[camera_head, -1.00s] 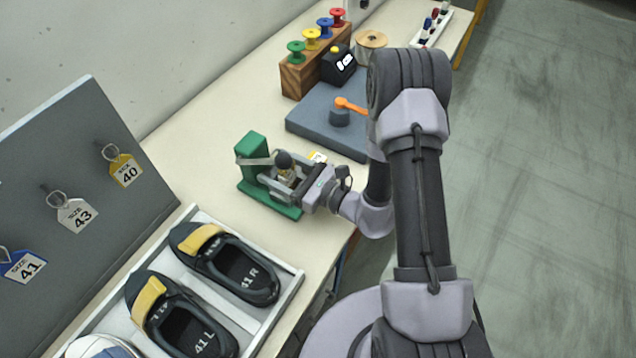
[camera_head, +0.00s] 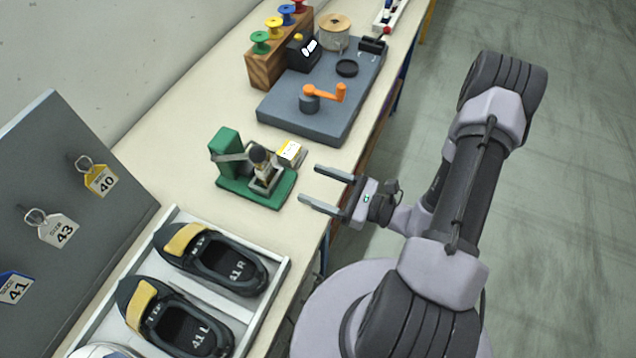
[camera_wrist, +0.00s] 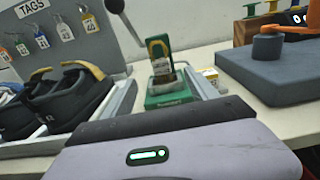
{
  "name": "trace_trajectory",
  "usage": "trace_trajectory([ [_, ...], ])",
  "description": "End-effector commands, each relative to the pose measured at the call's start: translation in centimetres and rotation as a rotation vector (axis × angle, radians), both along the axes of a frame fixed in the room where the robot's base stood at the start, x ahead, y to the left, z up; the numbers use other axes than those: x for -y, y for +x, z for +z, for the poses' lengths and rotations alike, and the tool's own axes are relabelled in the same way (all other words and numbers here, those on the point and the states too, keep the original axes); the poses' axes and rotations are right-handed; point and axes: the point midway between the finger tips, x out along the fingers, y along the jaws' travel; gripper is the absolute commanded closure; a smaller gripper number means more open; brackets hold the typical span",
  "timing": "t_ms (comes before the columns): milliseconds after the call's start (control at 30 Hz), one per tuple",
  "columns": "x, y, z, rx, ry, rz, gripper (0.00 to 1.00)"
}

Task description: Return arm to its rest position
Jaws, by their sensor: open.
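My gripper (camera_head: 314,191) is open and empty in the head view. Its two fingers point left, over the table's edge, and it is apart from the green press. The green press (camera_head: 227,146) with its lever stands on the table to the left of the fingertips. It also shows in the wrist view (camera_wrist: 158,48), beyond the gripper body. A small yellow and white box (camera_head: 291,153) sits beside the press. My arm extends over the floor to the right of the table.
A tray (camera_head: 262,328) holding two black shoes lies at the lower left. A tag board (camera_head: 40,150) stands behind it. A grey base (camera_head: 280,118) with an orange crank (camera_head: 325,93) lies farther along the table. Spools stand on a wooden block (camera_head: 262,70). Floor at right is clear.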

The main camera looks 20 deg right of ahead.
Motion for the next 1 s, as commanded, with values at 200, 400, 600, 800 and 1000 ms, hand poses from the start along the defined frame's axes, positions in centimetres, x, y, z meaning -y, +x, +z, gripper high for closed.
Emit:
trace_trajectory([
  [200, 0.0, 0.0, 0.1, 0.001, -0.001, 0.003, 0.32],
  [400, -4.8, -1.8, 6.1, 0.121, -0.203, 0.379, 0.32],
  [600, -9.1, -9.2, 11.3, 0.289, -0.778, 0.968, 0.32],
  [800, -6.6, -11.8, 15.3, 0.514, -1.508, 1.14, 0.32],
  [1000, -4.8, -11.3, 20.1, 0.702, -1.93, 1.0, 0.32],
])
